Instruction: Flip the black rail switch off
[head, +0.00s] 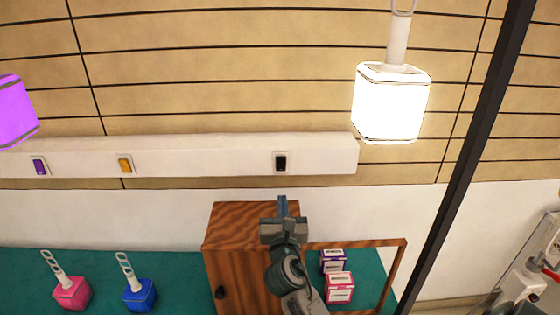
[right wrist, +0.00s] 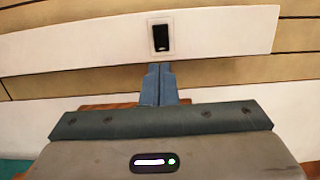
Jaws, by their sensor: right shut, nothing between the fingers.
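The black rail switch (head: 281,162) sits in a pale plate near the right end of the white wall rail (head: 220,156). In the right wrist view the black switch (right wrist: 161,38) is straight ahead, just above the fingertips. My right gripper (head: 282,200) is shut and empty, below the switch in the picture and apart from it. Its two blue fingers (right wrist: 158,72) are together in the wrist view. I cannot tell the switch's rocker position. My left gripper is not in view.
A purple switch (head: 39,166) and an orange switch (head: 125,164) are on the rail. A lit white lamp (head: 391,103) hangs at right, a purple lamp (head: 14,110) at left. A wooden cabinet (head: 225,232), pink lamp (head: 71,293) and blue lamp (head: 140,294) stand below.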

